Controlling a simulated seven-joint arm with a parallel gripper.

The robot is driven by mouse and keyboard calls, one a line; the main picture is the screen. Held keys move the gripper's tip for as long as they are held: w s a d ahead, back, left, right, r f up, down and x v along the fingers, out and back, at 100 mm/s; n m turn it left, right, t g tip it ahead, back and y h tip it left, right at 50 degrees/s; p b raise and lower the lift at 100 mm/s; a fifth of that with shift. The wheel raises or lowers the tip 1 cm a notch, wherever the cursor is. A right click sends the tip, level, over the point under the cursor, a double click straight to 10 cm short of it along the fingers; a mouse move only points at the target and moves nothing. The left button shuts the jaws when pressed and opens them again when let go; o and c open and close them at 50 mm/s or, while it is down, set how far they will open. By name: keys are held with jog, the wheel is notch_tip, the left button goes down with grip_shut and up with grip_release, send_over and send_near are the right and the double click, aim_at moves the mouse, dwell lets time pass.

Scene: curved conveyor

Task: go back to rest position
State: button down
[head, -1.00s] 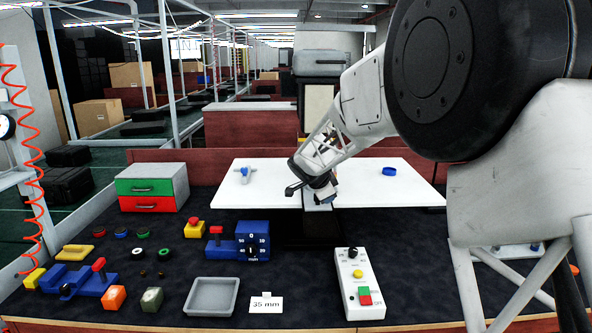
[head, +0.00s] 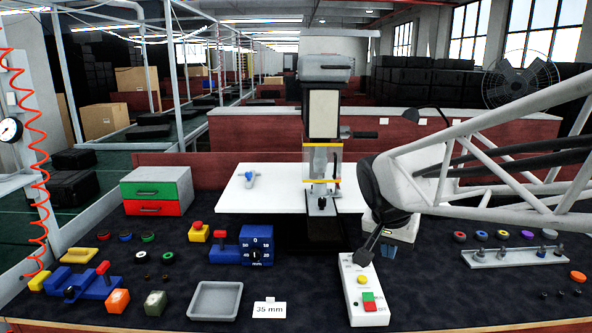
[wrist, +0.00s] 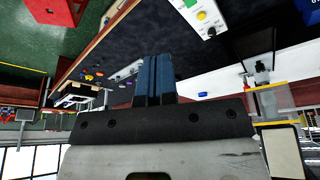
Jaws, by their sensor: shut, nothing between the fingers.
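My gripper (head: 390,252) is in the head view, to the right of the press and just above the back end of the white control box (head: 366,284). In the wrist view my gripper (wrist: 153,80) shows two blue fingers side by side, shut with nothing between them. The wrist view shows the dark table top beyond the fingers. The arm reaches in from the right and hides part of the white board's right side and the table behind it.
A press (head: 323,130) stands at the middle back on a white board (head: 275,190). A drawer unit (head: 157,190), grey tray (head: 214,300) and blue dial block (head: 256,244) are to the left. A holder rail (head: 515,257) is at right. Dark table between the tray and drawers is partly clear.

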jog(key=s+f+n+y, duration=0.1)
jog(key=s+f+n, duration=0.1)
jog(key=s, duration=0.8)
jog(key=s+f+n+y, duration=0.1)
jog(key=s+n, duration=0.3)
jog(key=s, duration=0.6)
jog(key=shift+a+f+g, duration=0.15)
jog(key=shift+f+g, duration=0.15)
jog(key=shift+f, duration=0.45)
